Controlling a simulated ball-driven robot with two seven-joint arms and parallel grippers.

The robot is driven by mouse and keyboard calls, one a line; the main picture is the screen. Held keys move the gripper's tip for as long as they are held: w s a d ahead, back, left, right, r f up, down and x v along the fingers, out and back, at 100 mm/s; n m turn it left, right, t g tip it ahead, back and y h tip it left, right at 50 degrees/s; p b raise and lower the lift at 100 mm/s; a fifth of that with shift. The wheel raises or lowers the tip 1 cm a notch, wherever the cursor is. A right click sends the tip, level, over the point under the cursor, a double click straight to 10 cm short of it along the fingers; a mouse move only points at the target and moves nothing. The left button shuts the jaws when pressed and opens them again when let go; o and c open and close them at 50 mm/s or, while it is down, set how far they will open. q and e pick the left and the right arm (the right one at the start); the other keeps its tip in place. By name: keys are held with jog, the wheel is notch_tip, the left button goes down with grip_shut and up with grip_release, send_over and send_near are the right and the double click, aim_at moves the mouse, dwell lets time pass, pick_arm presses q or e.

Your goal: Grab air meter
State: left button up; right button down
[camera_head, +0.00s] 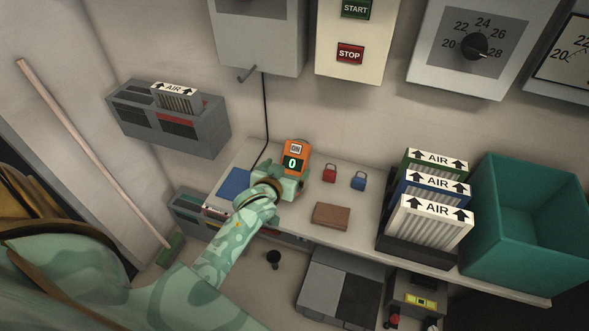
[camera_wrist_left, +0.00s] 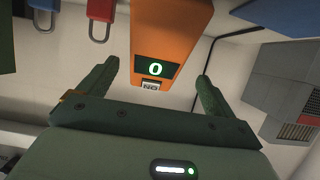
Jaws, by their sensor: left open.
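The air meter, an orange box with a dark display reading a green 0 (camera_head: 296,150), is at the back of the shelf, left of its middle. My left gripper (camera_head: 291,182) is right in front of it and covers its lower part. In the left wrist view the air meter (camera_wrist_left: 170,32) lies between the lines of the two fingers of my left gripper (camera_wrist_left: 155,88). The fingers are spread, with a gap on each side of the meter. I cannot tell how far the fingertips reach around it. My right gripper is not in view.
A red padlock (camera_head: 329,173) and a blue padlock (camera_head: 358,181) lie right of the meter, with a brown block (camera_head: 331,216) in front. AIR filters (camera_head: 437,219) and a teal bin (camera_head: 533,215) fill the right. A black cable (camera_head: 264,115) hangs behind left.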

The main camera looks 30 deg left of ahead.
aim_at(292, 166)
pick_arm(q)
jog(key=x, duration=0.1)
jog(key=b+x, duration=0.1)
jog(key=x, duration=0.1)
jog(key=b+x, duration=0.1)
jog(key=shift+w+d+f, duration=0.25)
jog(key=shift+w+f, duration=0.05)
jog(key=shift+f, duration=0.1)
jog(key=shift+w+a, duration=0.1)
jog(key=shift+w, duration=0.15)
jog(key=shift+c, duration=0.9)
jog(key=shift+r, duration=0.1)
jog(key=c, duration=1.1)
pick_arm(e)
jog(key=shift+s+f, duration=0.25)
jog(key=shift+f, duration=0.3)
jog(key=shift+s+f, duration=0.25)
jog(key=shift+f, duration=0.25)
pick_arm(q)
jog(key=shift+c, duration=0.2)
